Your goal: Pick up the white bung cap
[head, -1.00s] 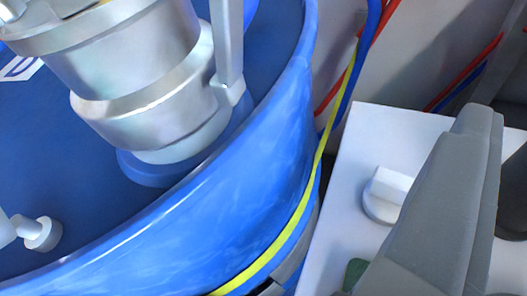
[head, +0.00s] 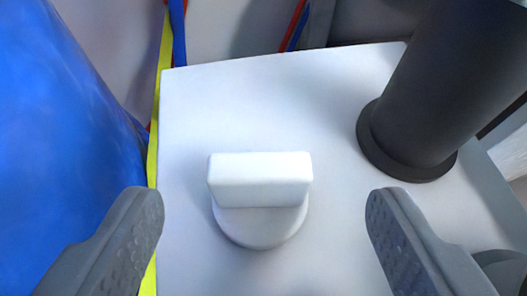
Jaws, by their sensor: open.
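The white bung cap (head: 260,195) sits on the flat white top of a container (head: 330,110). It has a round base with an upright rectangular grip on it. My gripper (head: 258,225) is open, with one grey finger low on the left and the other low on the right. The cap shows between the two fingers, and neither finger touches it in this view. How far the fingertips are above the white surface is hard to tell.
A dark cylindrical post (head: 440,90) with a flange stands on the white top to the right of the cap. A large blue drum (head: 65,130) is close on the left. A yellow hose (head: 155,125) runs between drum and container. Blue and red lines pass behind.

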